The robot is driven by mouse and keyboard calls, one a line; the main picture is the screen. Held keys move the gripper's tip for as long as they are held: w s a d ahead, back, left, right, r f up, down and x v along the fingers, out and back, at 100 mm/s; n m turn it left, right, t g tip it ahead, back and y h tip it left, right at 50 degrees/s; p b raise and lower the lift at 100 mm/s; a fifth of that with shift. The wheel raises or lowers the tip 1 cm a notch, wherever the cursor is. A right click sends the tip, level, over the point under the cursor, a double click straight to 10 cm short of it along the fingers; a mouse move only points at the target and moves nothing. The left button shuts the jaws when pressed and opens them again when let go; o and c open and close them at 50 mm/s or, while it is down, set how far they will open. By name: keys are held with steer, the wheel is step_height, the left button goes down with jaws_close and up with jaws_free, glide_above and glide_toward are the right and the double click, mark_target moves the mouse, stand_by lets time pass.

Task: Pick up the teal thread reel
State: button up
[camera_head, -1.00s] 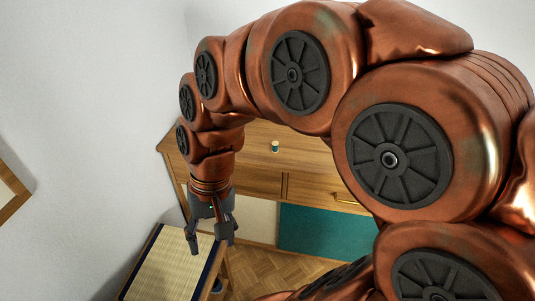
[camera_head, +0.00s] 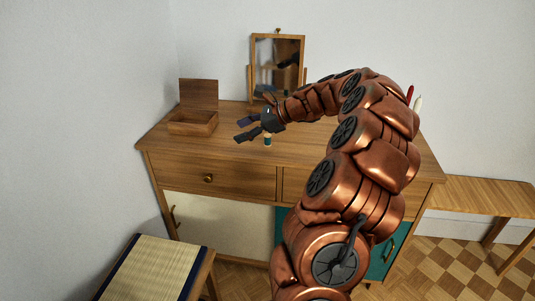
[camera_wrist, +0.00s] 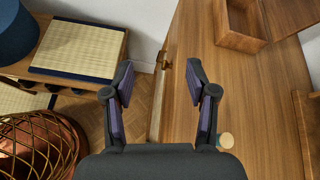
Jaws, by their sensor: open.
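The teal thread reel (camera_head: 268,141) is small with a pale top and stands upright near the front edge of the wooden dresser top (camera_head: 220,147). In the wrist view, the reel's pale round top (camera_wrist: 226,140) shows just right of the right finger's base, outside the jaws. My gripper (camera_head: 243,130) is open and empty, pointing left over the dresser top, just above and left of the reel in the head view. In the wrist view, my gripper (camera_wrist: 160,68) spans the dresser's front edge. The reel's lower part is hidden there.
An open wooden box (camera_head: 193,120) stands at the back left of the dresser, and a framed mirror (camera_head: 278,65) behind. A tatami-topped stool (camera_head: 152,270) is on the floor at left. The dresser top between box and front edge is clear.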

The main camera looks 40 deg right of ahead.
mark_target(268, 140)
steer(key=s+d+f+m+t+h+b, duration=0.1)
steer(key=d+f+m, duration=0.1)
steer(key=d, duration=0.3)
steer(key=s+d+f+m+h+b, duration=0.1)
steer(key=s+d+f+m, duration=0.1)
steer(key=d, duration=0.4)
steer(key=s+d+f+m+t+h+b, duration=0.1)
steer(key=d+f+m, duration=0.1)
steer(key=d, duration=0.3)
steer(key=shift+s+d+f+m+t, duration=0.15)
steer(key=shift+d+f+m+t, duration=0.15)
steer(key=shift+f, duration=0.35)
steer(key=shift+d+f, duration=0.1)
steer(key=shift+f, duration=0.05)
steer(key=shift+w+r+b+x, duration=0.1)
steer(key=shift+r+b+x, duration=0.1)
steer(key=shift+x, duration=1.05)
steer(key=shift+w+r+b+x, duration=0.1)
steer(key=shift+b+x, duration=0.05)
steer(key=shift+x, duration=1.1)
steer(key=shift+r+b+x, duration=0.15)
steer(key=shift+b+x, duration=0.05)
steer(key=shift+x, duration=1.05)
steer(key=c, duration=1)
steer(key=shift+r, duration=0.1)
